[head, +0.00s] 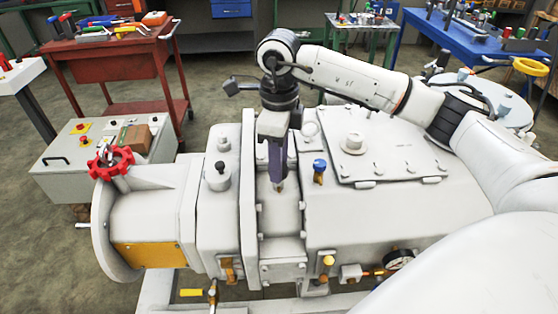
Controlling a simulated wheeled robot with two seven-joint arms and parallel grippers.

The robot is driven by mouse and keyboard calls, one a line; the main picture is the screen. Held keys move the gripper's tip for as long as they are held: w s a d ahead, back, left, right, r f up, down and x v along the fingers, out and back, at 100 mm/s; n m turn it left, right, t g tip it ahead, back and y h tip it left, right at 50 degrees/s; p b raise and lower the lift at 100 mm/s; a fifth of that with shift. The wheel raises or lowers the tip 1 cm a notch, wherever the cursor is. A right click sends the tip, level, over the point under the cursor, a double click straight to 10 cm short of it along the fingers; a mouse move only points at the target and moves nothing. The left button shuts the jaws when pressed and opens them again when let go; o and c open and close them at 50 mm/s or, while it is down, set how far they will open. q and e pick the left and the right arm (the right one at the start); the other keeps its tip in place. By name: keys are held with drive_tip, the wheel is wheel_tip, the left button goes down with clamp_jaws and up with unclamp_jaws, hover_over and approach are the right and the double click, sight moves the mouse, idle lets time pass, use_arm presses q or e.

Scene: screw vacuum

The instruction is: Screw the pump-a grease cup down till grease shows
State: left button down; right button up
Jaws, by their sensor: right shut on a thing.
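My right gripper (279,183) comes down from above onto the top of the white pump (400,215), fingers pointing down. It is shut on a small brass-coloured piece (280,188), which looks like the grease cup; the fingers hide most of it. I cannot tell how far down its thread it sits, and no grease can be made out. A brass fitting with a blue cap (319,170) stands upright just to the right, apart from the fingers. My left gripper is not in view.
A dark-topped knob (222,172) stands on the casing to the left, and a red handwheel (109,161) further left. A bolted cover plate (385,158) lies to the right. A gauge (399,259) and valves line the front. Tool tables stand behind.

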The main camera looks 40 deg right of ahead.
idle(0.4)
drive_tip(key=o, duration=1.1)
drive_tip(key=shift+c, duration=0.2)
wheel_tip(320, 180, up, 10)
drive_tip(key=shift+r, duration=0.2)
